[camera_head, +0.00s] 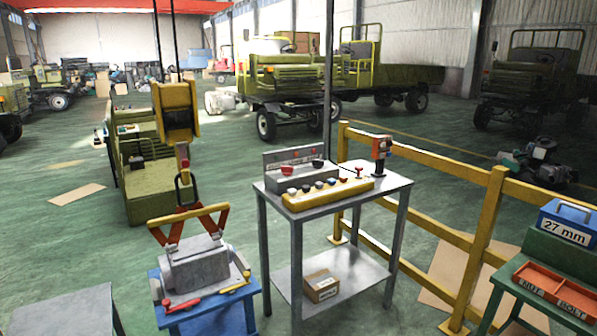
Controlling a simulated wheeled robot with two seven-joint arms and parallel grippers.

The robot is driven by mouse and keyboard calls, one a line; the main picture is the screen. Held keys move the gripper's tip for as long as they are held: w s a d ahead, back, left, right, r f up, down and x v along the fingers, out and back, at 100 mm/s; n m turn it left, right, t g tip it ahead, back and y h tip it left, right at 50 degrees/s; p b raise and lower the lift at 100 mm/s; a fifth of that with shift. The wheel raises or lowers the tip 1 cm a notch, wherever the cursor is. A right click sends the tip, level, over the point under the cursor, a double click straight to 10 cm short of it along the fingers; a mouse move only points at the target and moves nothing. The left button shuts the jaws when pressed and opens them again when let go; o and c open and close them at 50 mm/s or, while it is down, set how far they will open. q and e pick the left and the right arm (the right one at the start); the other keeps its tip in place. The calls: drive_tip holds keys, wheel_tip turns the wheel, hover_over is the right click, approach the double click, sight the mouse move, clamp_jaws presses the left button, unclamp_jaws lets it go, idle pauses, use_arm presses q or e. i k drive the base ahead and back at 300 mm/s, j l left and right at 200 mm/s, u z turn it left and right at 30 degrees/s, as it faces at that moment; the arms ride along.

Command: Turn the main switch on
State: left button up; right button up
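A grey metal table (381,187) stands in the middle of the head view. On it is a grey control box (300,180) with an upright back plate (290,156), a red knob (287,171) and a black knob (318,164). A red and grey upright device (380,148) stands at the table's back right. I cannot tell which of these is the main switch, or its position; labels are too small to read. Neither of my grippers is in view.
Left of the table, a yellow hoist (176,112) hangs over a grey metal block (195,265) on a blue stand (233,306). A yellow railing (487,235) runs behind and right. A green bench with an orange tray (557,291) and blue box (566,222) is at right.

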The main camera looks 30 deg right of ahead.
sight(286, 170)
drive_tip(key=i+l, duration=0.5)
drive_tip(key=i+l+u, duration=0.1)
drive_tip(key=i+l, duration=0.35)
drive_tip(key=i, duration=0.25)
